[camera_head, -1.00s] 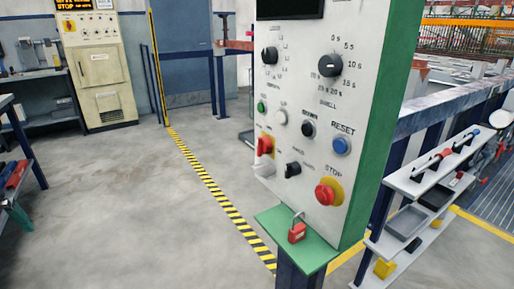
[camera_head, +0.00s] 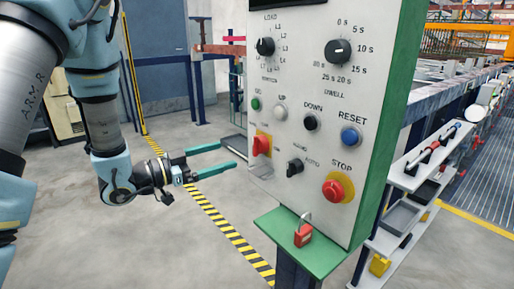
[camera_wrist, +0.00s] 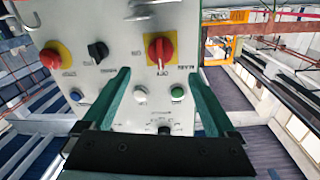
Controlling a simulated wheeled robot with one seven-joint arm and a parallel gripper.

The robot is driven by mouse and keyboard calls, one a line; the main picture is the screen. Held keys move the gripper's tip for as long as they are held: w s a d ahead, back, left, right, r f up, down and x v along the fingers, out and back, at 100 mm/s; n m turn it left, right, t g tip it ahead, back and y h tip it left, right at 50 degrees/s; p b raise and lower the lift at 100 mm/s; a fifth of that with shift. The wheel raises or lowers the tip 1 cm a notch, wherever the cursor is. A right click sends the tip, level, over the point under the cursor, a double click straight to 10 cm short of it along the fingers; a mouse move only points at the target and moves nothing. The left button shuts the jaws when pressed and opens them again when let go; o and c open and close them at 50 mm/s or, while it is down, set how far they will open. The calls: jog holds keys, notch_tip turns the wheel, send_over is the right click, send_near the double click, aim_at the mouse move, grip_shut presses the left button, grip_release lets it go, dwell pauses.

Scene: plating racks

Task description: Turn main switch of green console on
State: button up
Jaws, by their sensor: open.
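The green console (camera_head: 376,130) has a white front panel and green side. Its red rotary main switch (camera_head: 262,146) sits on a yellow plate at the panel's lower left. The switch also shows in the wrist view (camera_wrist: 160,50), upside down; which setting it points to is too small to tell. My gripper (camera_head: 226,157) is open and empty, left of the panel, with its teal fingers pointing toward the switch. In the wrist view its fingertips (camera_wrist: 155,71) lie on either side below the switch, apart from it.
A red stop button (camera_head: 336,190), black selector (camera_head: 295,167) and blue reset button (camera_head: 350,137) are on the same panel. A red padlock (camera_head: 303,235) hangs on the green ledge (camera_head: 290,252) below. A shelf rack (camera_head: 415,180) stands right; the floor at left is clear.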

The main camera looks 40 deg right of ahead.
aim_at(253, 146)
jog(key=d, duration=0.2)
jog(key=d+p, duration=0.1)
jog(key=d, duration=0.2)
jog(key=s+d+p, duration=0.1)
jog(key=d, duration=0.2)
jog(key=shift+s+d+r, duration=0.1)
jog(key=shift+d+r, duration=0.05)
jog(key=shift+d, duration=0.1)
jog(key=shift+d+p, duration=0.3)
jog(key=shift+d, duration=0.5)
jog(key=c, duration=1.4)
